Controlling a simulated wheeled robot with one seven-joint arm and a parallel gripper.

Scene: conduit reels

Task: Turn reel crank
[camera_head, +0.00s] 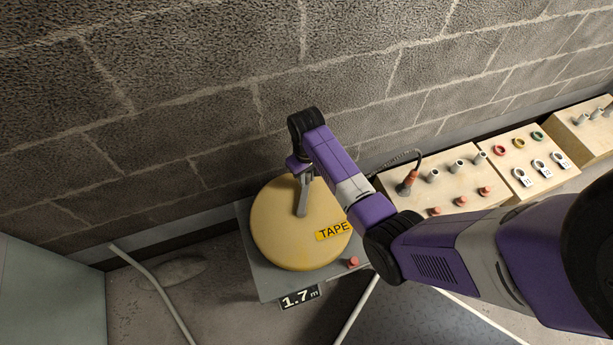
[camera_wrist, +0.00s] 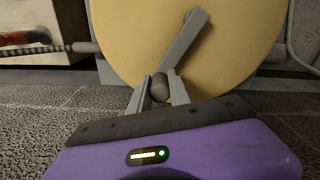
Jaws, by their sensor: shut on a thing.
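The reel (camera_head: 283,232) is a large round yellow disc with a "TAPE" label, on a grey base in the head view; it also fills the top of the wrist view (camera_wrist: 130,35). Its grey crank (camera_head: 302,197) is an arm from the disc's hub, and it shows in the wrist view (camera_wrist: 182,42) slanting down and left to a dark rounded knob (camera_wrist: 159,88). My gripper (camera_wrist: 161,90) is shut on the crank knob, one finger on each side. In the head view the grip itself is hidden by my wrist.
A "1.7 m" display (camera_head: 300,297) and a red button (camera_head: 353,262) sit at the base's front edge. Wooden blocks (camera_head: 462,207) with pegs, rings and tags stand to the right. A block wall (camera_head: 180,100) rises close behind. White conduit (camera_head: 158,290) lies at left.

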